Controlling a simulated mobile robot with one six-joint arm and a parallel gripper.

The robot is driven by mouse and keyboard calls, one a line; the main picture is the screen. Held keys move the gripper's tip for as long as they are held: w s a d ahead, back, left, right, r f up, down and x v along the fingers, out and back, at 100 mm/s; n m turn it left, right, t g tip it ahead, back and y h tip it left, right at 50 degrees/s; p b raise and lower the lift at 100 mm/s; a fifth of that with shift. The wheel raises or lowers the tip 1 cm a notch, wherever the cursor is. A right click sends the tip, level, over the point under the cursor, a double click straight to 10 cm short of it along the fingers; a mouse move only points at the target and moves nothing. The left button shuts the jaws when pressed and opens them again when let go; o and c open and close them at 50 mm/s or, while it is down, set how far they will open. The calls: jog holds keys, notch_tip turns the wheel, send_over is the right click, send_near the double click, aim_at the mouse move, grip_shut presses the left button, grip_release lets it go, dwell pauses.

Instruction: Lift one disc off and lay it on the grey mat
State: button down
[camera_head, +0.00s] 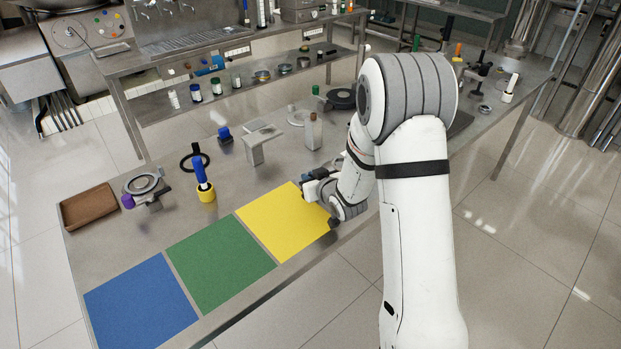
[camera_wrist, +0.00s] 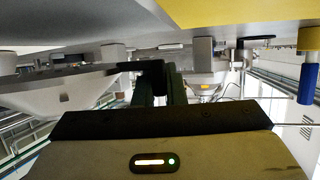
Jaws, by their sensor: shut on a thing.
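My gripper (camera_head: 318,190) is low over the right corner of the yellow mat, close to the table's front edge. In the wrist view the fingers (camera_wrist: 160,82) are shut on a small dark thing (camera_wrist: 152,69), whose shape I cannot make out.
Blue (camera_head: 140,303), green (camera_head: 220,262) and yellow (camera_head: 283,222) mats line the front. A brown tray (camera_head: 90,207) lies far left.

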jog(key=shift+f+b, duration=0.85)
jog(key=shift+f, duration=0.1)
jog(key=shift+s+f+b, duration=0.45)
jog(key=shift+f+b, duration=0.1)
jog(key=shift+f, duration=0.05)
jog(key=shift+w+f+g, duration=0.15)
jog(key=shift+f+g, duration=0.05)
jog(key=shift+g, duration=0.1)
jog(key=c, duration=1.4)
grip_release()
jog(key=shift+d, duration=0.1)
jog(key=shift+r, duration=0.1)
jog(key=v, duration=0.2)
jog(key=r+v, duration=0.1)
jog(key=v, duration=0.5)
jog(key=shift+w+r, duration=0.15)
jog(key=shift+w, duration=0.2)
